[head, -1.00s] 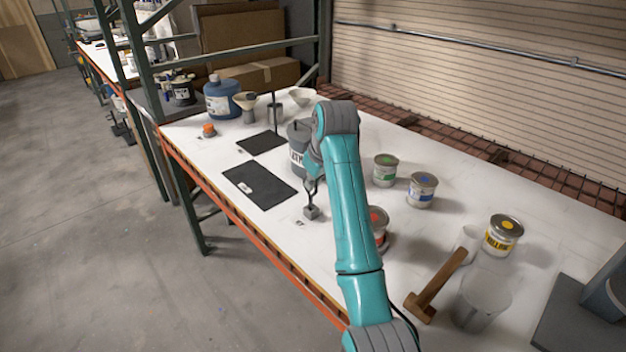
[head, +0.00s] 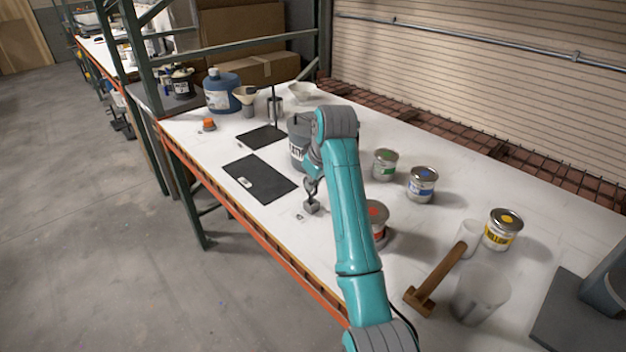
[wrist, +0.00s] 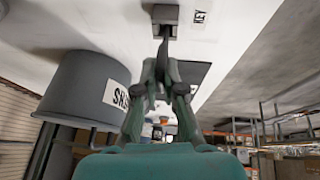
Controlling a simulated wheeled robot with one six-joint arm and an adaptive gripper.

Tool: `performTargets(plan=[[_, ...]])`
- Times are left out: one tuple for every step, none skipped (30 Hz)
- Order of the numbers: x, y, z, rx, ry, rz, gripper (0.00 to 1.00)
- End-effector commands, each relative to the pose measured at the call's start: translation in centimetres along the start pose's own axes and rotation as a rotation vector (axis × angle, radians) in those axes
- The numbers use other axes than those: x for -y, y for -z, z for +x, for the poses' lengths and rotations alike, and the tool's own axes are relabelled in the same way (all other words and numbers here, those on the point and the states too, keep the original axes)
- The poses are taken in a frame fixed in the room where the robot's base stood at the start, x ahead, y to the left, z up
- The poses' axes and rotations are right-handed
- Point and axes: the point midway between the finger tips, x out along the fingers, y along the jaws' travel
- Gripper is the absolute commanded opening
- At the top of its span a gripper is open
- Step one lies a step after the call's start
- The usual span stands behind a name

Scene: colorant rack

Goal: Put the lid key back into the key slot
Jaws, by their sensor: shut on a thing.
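My gripper (wrist: 158,85) is shut on the lid key (wrist: 154,88), a thin dark piece between the fingertips. The key slot is a small grey block (wrist: 165,14) on the white table, with a "KEY" label beside it in the wrist view. The key reaches toward the block and its end overlaps it in that view. I cannot tell whether the key is inside the slot or just over it. In the head view my gripper (head: 313,184) is right above the block (head: 312,207), partly hidden by my forearm.
A grey can (head: 298,150) stands close behind my gripper; it looms large in the wrist view (wrist: 82,88). A red-labelled can (head: 378,222) is right of my forearm. Dark mats (head: 258,180) lie to the left. A mallet (head: 437,280) lies at the front right.

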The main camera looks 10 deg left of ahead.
Motion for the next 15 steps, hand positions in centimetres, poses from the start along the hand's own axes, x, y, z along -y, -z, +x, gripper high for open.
performTargets(plan=[[0.02, -0.05, 0.11, 0.000, 0.000, 0.000, 0.00], [0.02, -0.08, 0.17, 0.000, 0.000, 0.000, 0.00], [0.03, -0.11, 0.25, 0.000, 0.000, 0.000, 0.00], [0.04, -0.13, 0.30, 0.000, 0.000, 0.000, 0.00], [0.05, -0.16, 0.36, 0.000, 0.000, 0.000, 0.00], [0.06, -0.19, 0.43, 0.000, 0.000, 0.000, 0.00], [0.07, -0.21, 0.49, 0.000, 0.000, 0.000, 0.00], [0.08, -0.24, 0.54, 0.000, 0.000, 0.000, 0.00], [0.09, -0.27, 0.62, 0.000, 0.000, 0.000, 0.00], [0.10, -0.29, 0.67, 0.000, 0.000, 0.000, 0.00], [0.11, -0.32, 0.72, 0.000, 0.000, 0.000, 0.00], [0.12, -0.35, 0.80, 0.000, 0.000, 0.000, 0.00], [0.12, -0.38, 0.85, 0.000, 0.000, 0.000, 0.00], [0.13, -0.41, 0.91, 0.000, 0.000, 0.000, 0.00], [0.14, -0.44, 0.98, 0.000, 0.000, 0.000, 0.00]])
